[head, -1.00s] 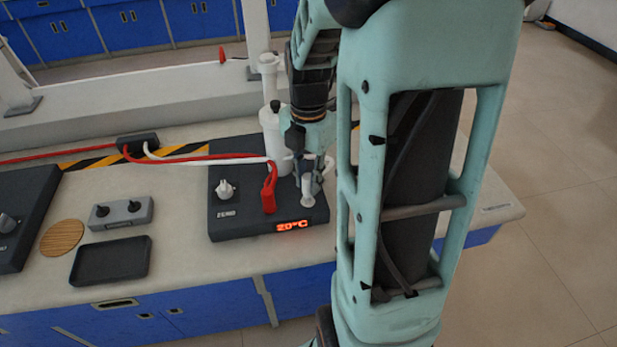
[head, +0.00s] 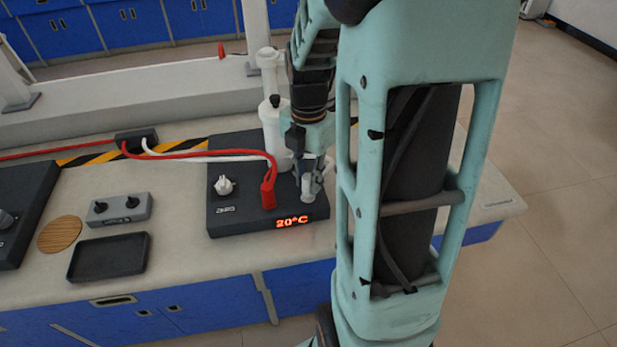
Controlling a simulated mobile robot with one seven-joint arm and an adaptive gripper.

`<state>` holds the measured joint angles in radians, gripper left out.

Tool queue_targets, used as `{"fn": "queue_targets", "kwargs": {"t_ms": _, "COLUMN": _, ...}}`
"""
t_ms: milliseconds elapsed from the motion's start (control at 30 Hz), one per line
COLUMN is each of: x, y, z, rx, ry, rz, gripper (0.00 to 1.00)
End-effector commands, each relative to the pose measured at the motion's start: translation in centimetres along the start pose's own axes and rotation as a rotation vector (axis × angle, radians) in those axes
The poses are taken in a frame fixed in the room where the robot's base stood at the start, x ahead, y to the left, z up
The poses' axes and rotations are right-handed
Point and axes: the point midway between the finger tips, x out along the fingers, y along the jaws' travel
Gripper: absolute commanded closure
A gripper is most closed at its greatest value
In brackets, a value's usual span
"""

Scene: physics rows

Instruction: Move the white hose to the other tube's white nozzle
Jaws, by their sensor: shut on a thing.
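The white hose (head: 200,159) runs from a small black block (head: 137,138) rightward behind the red hose, and its far stretch is hidden behind my arm. My gripper (head: 309,190) points down over the right side of the black stirring plate (head: 240,225). It is shut on a white piece that looks like the hose's end; the grip is partly hidden. An upright white tube (head: 272,120) stands just behind and left of my gripper. I cannot make out its nozzle or whether the held end touches anything.
A red hose (head: 215,153) ends in a red connector (head: 268,194) on the plate, left of my gripper. A white knob (head: 224,186) sits further left. A black tray (head: 109,258), a wooden disc (head: 60,236) and a grey two-knob box (head: 120,210) lie on the bench.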

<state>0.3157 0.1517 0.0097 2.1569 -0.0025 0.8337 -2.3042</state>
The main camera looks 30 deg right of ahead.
Motion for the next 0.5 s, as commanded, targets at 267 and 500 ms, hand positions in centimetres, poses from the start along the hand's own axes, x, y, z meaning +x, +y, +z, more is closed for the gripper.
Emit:
{"fn": "queue_targets", "kwargs": {"t_ms": 267, "x": 0.45, "y": 0.0, "z": 0.0, "rx": 0.0, "ry": 0.0, "rz": 0.0, "gripper": 1.0}}
{"fn": "queue_targets", "kwargs": {"t_ms": 500, "x": 0.44, "y": 0.0, "z": 0.0, "rx": 0.0, "ry": 0.0, "rz": 0.0, "gripper": 1.0}}
